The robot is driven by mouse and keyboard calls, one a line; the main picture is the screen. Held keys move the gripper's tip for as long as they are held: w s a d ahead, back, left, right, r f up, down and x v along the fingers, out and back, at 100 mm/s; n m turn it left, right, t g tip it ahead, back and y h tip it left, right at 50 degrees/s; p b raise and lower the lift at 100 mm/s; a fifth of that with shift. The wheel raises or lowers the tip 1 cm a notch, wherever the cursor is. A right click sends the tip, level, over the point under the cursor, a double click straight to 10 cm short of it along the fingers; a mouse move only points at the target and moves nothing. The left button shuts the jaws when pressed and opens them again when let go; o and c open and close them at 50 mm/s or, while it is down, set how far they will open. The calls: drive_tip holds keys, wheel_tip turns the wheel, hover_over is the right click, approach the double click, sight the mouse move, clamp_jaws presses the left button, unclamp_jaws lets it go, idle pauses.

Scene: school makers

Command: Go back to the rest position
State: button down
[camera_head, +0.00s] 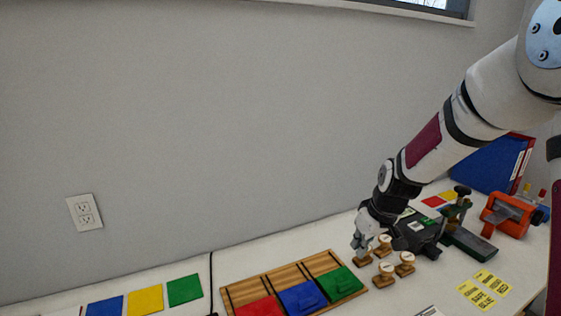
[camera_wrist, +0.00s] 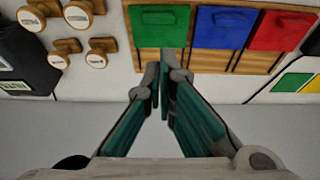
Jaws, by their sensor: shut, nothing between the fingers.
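My gripper (camera_head: 361,243) is low over the white worktop, beside several wooden stamps (camera_head: 404,263) with white round tops. In the wrist view my gripper (camera_wrist: 163,68) is shut, with its fingers together and nothing between them. The stamps (camera_wrist: 97,53) show at the upper left of that view, apart from the fingers. A wooden rack (camera_head: 322,263) holds a red, a blue and a green block. The rack (camera_wrist: 205,62) also shows just beyond the fingertips in the wrist view. My arm reaches down from the upper right.
Blue, yellow and green squares (camera_head: 145,300) lie at the left. A dark device (camera_head: 418,235), a green clamp-like tool (camera_head: 466,240) and an orange tool (camera_head: 506,216) stand at the right. A blue binder (camera_head: 492,166) is behind them. Yellow labels (camera_head: 482,290) lie in front. The wall is close behind.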

drive_tip(key=s+a+r+m, duration=0.1)
drive_tip(key=s+r, duration=0.5)
drive_tip(key=s, duration=0.4)
drive_tip(key=s+a+r+m+t, duration=0.1)
drive_tip(key=s+r, duration=0.4)
drive_tip(key=s, duration=0.5)
drive_tip(key=s+a+r+m+h, duration=0.1)
drive_tip(key=s+r+m, duration=0.1)
drive_tip(key=s+r, duration=0.4)
drive_tip(key=shift+s+a+r, duration=0.25)
drive_tip(key=shift+s+r, duration=0.05)
drive_tip(key=shift+s, duration=1.65)
